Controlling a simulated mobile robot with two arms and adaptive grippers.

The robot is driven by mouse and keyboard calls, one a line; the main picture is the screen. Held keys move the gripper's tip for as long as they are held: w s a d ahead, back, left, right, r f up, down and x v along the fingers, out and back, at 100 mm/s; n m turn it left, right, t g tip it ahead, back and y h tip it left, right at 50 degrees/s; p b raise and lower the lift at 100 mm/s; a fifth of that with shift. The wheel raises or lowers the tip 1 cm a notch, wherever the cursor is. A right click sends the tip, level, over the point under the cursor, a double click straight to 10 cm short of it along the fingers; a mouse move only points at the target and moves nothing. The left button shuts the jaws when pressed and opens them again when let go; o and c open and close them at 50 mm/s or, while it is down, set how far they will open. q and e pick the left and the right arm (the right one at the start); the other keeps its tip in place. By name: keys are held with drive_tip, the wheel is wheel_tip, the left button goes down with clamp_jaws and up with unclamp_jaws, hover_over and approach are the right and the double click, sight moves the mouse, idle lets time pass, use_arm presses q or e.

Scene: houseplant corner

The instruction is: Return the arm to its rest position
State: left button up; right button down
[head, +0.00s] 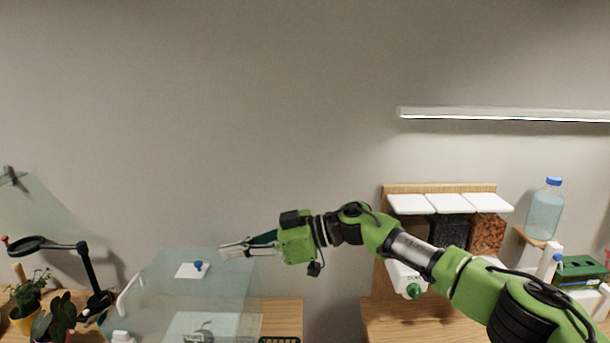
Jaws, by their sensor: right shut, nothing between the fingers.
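My right arm is green and black and reaches in from the lower right. Its gripper (236,247) points left, is shut and holds nothing. It is in front of the wall, overlapping the upper right part of a clear glass-like case (160,290) in the picture. I cannot tell whether it touches the case. My left gripper is not in view.
Potted plants (55,318) and a magnifier lamp (88,270) stand at the left. A wooden dispenser rack with white lids (450,203) is behind my right arm. A blue-capped bottle (544,212) and green box (582,268) are at the right.

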drive_tip(key=s+a+f+m+t+y, duration=0.2)
drive_tip(key=s+a+m+t+y, duration=0.15)
drive_tip(key=a+t, duration=0.2)
drive_tip(key=s+d+f+m+t+h, duration=0.3)
drive_tip(key=d+f+m+t+h, duration=0.5)
drive_tip(key=d+f+m+h, duration=0.85)
drive_tip(key=s+d+f+n+g, duration=0.3)
drive_tip(key=s+d+f+g, duration=0.2)
drive_tip(key=s+d+f, duration=0.85)
drive_tip(key=s+d+f+n+g+h, duration=0.1)
drive_tip(key=s+d+g, duration=0.3)
drive_tip(key=s, duration=0.5)
drive_tip(key=s+d+f+g+h, duration=0.1)
drive_tip(key=s+d+f+g, duration=0.1)
drive_tip(key=s+d, duration=0.5)
wheel_tip(320, 180, down, 30)
drive_tip(key=s+a+b, duration=0.2)
drive_tip(key=s+b, duration=0.1)
drive_tip(key=b, duration=0.2)
drive_tip(key=s+d+f+g+b, duration=0.2)
drive_tip(key=s+d+f+b, duration=0.1)
drive_tip(key=s+f, duration=1.4)
wheel_tip(320, 180, down, 3)
drive_tip(key=shift+d+f, duration=0.15)
drive_tip(key=shift+d, duration=0.1)
